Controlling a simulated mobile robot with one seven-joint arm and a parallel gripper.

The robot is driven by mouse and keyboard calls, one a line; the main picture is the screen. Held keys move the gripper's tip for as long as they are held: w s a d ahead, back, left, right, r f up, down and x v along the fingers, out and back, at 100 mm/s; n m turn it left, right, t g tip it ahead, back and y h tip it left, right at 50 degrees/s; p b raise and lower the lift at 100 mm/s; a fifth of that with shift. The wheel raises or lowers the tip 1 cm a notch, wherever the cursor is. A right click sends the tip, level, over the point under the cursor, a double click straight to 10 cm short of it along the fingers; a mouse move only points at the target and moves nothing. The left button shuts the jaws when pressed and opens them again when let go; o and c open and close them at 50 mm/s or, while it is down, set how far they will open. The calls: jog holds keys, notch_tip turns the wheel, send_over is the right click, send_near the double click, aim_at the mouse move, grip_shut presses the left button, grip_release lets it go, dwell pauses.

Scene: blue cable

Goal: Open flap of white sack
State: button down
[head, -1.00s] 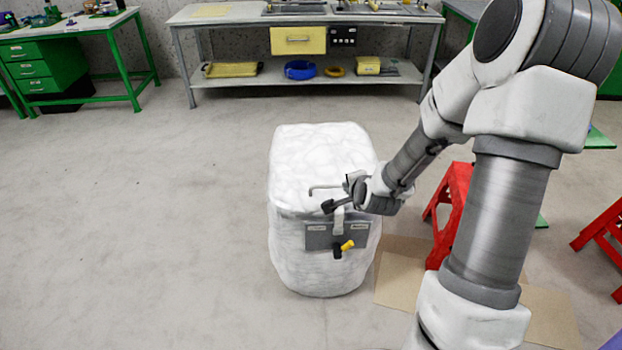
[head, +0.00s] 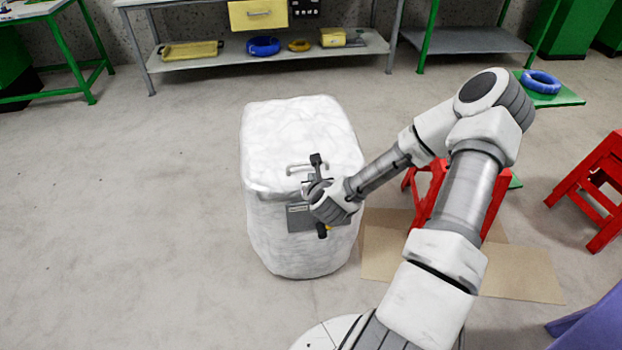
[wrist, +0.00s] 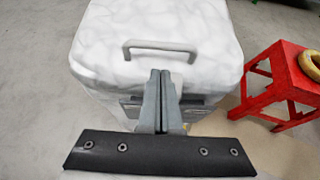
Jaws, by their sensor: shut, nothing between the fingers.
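The white sack (head: 295,250) stands upright on the floor in the head view. Its top flap (head: 290,120) lies flat and closed, with a grey bar handle (head: 303,168) near the front edge. The handle also shows in the wrist view (wrist: 160,47), just beyond my fingertips. My gripper (head: 309,183) is shut and empty at the sack's upper front edge. In the wrist view its fingers (wrist: 160,73) are together, on the near side of the handle. A grey front plate (head: 299,222) is partly hidden by my gripper. I cannot tell whether the fingers touch the sack.
A red stool (head: 425,190) stands right of the sack, behind my arm; a yellow ring (wrist: 310,65) lies on a red stool in the wrist view. Cardboard (head: 390,260) lies on the floor. A workbench (head: 215,65) stands behind. Floor to the left is clear.

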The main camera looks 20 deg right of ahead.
aim_at(309, 171)
jog(key=b+x, duration=0.1)
jog(key=x, duration=0.6)
jog(key=shift+w+f, duration=0.15)
